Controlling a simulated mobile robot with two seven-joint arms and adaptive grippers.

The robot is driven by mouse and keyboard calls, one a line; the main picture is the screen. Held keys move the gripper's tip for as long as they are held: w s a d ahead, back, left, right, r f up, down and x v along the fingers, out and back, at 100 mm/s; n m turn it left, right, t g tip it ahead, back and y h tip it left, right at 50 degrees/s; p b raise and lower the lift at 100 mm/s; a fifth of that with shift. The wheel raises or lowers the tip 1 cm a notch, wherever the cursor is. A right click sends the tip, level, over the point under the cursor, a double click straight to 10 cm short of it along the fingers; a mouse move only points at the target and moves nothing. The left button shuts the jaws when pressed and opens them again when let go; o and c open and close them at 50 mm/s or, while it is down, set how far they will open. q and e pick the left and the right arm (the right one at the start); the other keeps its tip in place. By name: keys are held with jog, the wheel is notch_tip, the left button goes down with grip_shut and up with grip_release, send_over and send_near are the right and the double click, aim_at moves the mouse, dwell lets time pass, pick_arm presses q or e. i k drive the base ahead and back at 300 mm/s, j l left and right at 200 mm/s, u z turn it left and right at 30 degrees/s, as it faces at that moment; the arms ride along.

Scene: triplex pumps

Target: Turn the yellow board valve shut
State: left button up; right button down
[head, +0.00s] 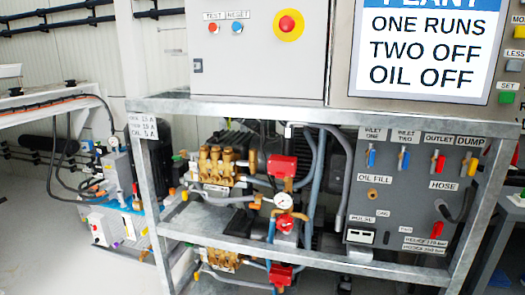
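The yellow board valve (472,166) is at the right end of a row of small lever valves on the grey valve board (388,222), under the DUMP label. Its yellow lever looks roughly upright, in line with the board's height; its exact angle is too small to tell. To its left are a red lever (438,163) under OUTLET and two blue levers, under INLET TWO (404,159) and INLET ONE (371,158). Neither of my grippers shows in the head view.
A galvanised frame (290,108) surrounds the board, with a post close to its right. Brass pumps (217,165), a gauge (283,201) and hoses fill the frame's left part. A control box (255,50) and sign (430,45) are above. Another pump unit (118,175) stands left.

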aim_at(472, 165)
jog(key=z, duration=1.25)
